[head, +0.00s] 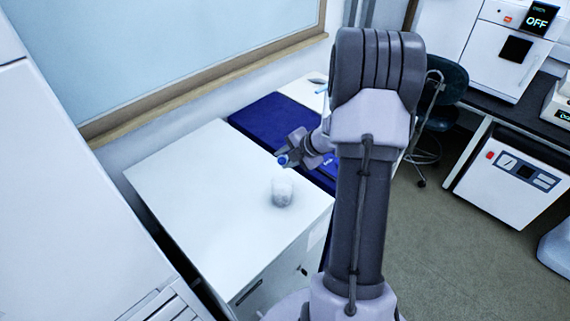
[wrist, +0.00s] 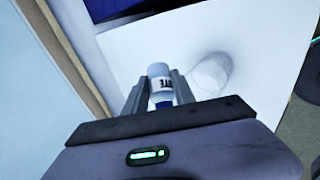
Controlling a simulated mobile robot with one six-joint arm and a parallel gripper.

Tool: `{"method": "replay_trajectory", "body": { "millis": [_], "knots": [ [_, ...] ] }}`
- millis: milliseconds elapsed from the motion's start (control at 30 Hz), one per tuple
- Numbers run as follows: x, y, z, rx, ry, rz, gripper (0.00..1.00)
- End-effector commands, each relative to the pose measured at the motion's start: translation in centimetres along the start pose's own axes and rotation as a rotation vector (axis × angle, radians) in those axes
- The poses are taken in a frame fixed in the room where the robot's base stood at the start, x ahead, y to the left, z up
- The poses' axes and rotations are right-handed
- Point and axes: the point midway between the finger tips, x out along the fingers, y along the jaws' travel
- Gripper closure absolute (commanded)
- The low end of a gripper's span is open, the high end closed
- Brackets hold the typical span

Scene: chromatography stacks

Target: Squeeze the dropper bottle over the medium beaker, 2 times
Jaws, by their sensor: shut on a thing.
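My gripper (head: 284,158) is above the white bench top, behind and about level with the beaker in the head view. It is shut on the dropper bottle, whose blue part (head: 282,161) shows at the fingertips. In the wrist view the bottle (wrist: 161,82) sits between my two fingers (wrist: 158,86), with a white body, dark label letters and a blue part nearer the gripper. A clear beaker (head: 283,193) stands upright on the bench; it also shows in the wrist view (wrist: 210,75), right of the bottle and apart from it. Its contents cannot be told.
The white bench (head: 190,210) is otherwise clear. A dark blue surface (head: 265,118) lies beyond it, under my arm. A window ledge (head: 200,80) runs along the back left. A chair (head: 440,95) and lab machines (head: 510,170) stand to the right.

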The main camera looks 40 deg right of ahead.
Motion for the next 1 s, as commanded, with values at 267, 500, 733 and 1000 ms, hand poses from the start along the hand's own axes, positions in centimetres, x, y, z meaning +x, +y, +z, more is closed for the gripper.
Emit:
{"method": "replay_trajectory", "body": {
  "millis": [267,500,733,1000],
  "knots": [
    [0.44,-0.31,0.11,-0.022,-0.024,0.027,0.75],
    [0.55,-0.3,0.21,-0.043,-0.045,0.051,0.75],
    [0.68,-0.38,0.25,-0.061,-0.065,0.073,0.75],
    [0.81,-0.38,0.36,-0.084,-0.09,0.101,0.75]
  ]
}}
